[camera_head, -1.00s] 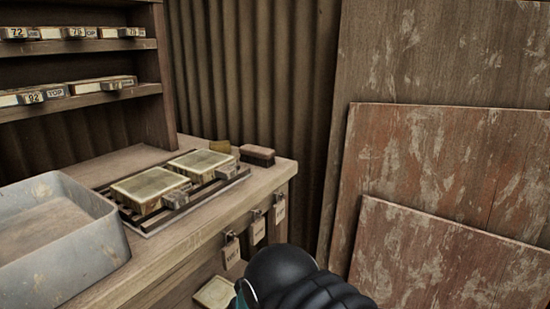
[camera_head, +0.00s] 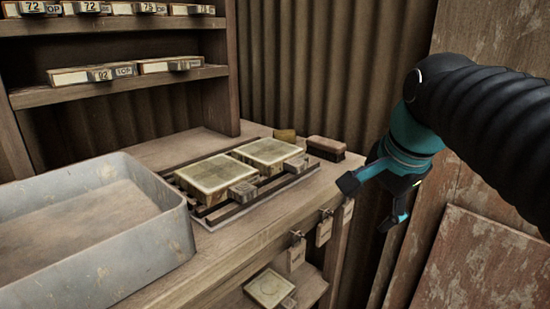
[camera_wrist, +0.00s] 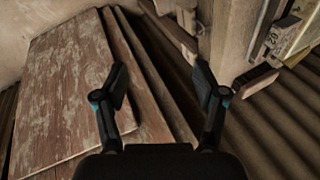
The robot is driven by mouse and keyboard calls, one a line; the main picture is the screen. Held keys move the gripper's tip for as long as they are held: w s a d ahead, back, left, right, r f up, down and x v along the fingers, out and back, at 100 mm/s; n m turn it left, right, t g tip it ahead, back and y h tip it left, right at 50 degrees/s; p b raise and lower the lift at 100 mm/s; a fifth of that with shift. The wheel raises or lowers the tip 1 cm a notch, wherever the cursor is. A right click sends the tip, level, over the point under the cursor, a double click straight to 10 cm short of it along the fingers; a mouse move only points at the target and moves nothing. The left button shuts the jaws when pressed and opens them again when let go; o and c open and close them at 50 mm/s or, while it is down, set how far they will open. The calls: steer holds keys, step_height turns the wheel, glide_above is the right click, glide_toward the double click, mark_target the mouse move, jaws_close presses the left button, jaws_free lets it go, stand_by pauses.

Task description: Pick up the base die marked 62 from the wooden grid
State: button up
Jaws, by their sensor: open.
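The wooden grid (camera_head: 222,212) lies on the bench and bears two square, pale-topped dies, each with a small block at its front right. The nearer-left die (camera_head: 213,174) and the farther-right die (camera_head: 268,152) sit side by side. Their marks are too small to read in the head view, so I cannot tell which is 62. My gripper (camera_head: 370,204) is open and empty, off to the right of the bench and apart from the grid. In the wrist view, my gripper (camera_wrist: 160,86) shows nothing between its fingers; part of the grid and a die show at the upper right.
A grey metal tray (camera_head: 95,245) stands left of the grid. A brush (camera_head: 326,149) lies beyond the grid at right. A shelf (camera_head: 120,88) holds several marked dies. Tags (camera_head: 324,231) hang from the bench front; another die (camera_head: 270,288) sits below. Weathered boards (camera_head: 480,270) lean at right.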

steer(key=w+a+r+m+y, duration=0.1)
steer(key=w+a+r+m, duration=0.3)
steer(key=w+r+m, duration=0.3)
steer(key=m+g+y+b, duration=0.1)
steer(key=m+g+b, duration=0.1)
steer(key=m, duration=0.6)
glide_toward(296, 162)
steer(key=b+x, duration=0.1)
steer(key=x, duration=0.1)
steer(key=w+b+x, duration=0.1)
steer(key=x, duration=0.1)
steer(key=shift+d+f+b, duration=0.1)
steer(key=shift+b, duration=0.25)
steer(key=x, duration=0.1)
steer(key=b+x, duration=0.1)
steer(key=x, duration=0.1)
steer(key=b+x, duration=0.1)
steer(key=x, duration=0.1)
steer(key=shift+s+f, duration=0.1)
steer(key=shift+s, duration=0.3)
jaws_close()
